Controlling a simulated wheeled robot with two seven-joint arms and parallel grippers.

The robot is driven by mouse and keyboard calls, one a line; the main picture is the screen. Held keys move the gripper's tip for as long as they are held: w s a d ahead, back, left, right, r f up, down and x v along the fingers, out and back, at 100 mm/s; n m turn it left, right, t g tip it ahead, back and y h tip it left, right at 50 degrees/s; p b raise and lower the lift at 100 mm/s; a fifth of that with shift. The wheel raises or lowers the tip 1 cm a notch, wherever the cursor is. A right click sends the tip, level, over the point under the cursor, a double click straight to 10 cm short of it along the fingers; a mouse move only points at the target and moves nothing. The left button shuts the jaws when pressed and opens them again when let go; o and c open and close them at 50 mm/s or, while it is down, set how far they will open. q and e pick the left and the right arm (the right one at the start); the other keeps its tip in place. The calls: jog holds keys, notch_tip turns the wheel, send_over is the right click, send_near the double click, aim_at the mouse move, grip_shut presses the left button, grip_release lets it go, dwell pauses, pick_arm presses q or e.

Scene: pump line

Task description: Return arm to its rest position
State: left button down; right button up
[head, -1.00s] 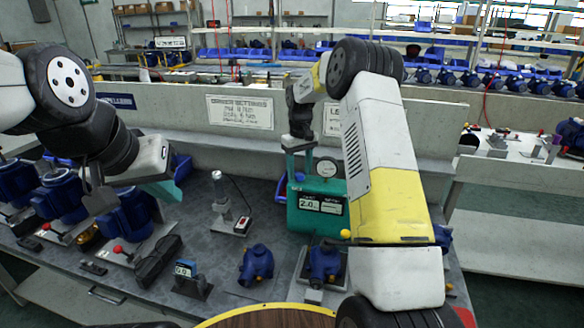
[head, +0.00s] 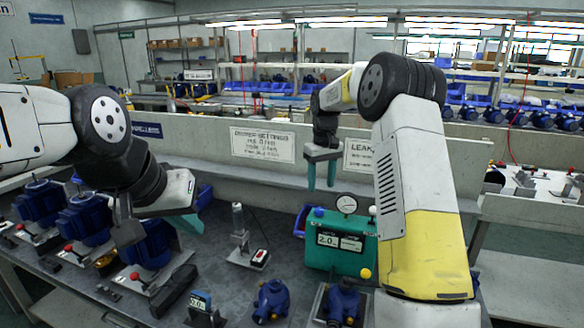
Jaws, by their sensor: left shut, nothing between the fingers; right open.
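My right gripper (head: 321,178) hangs from the raised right arm, its two teal fingers pointing down and apart with nothing between them. It appears above and behind the teal leak tester (head: 345,250), which has a round gauge on top and a display reading 2.0. My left gripper (head: 190,222) is at the left, low over the bench beside the blue pumps. Its teal fingertips are partly hidden by its own hand. It is shut and holds nothing.
The grey bench (head: 225,285) carries several blue pumps (head: 85,222) at left, two small blue housings (head: 271,300) in front, a small display (head: 200,303) and a grey post fixture (head: 240,235). A low wall with signs (head: 263,144) runs behind. Space above the bench middle is free.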

jog(key=s+r+m+t+y, duration=0.1)
jog(key=s+r, duration=0.6)
jog(key=s, duration=0.2)
jog(key=s+r+m+t, duration=0.1)
jog(key=s+r+t, duration=0.1)
jog(key=s+r, duration=0.55)
jog(key=s+f+m+t+y, duration=0.1)
jog(key=s+f+t, duration=0.1)
jog(key=s, duration=1.8)
jog(key=shift+f+m+t, duration=0.4)
jog(key=shift+f, duration=0.4)
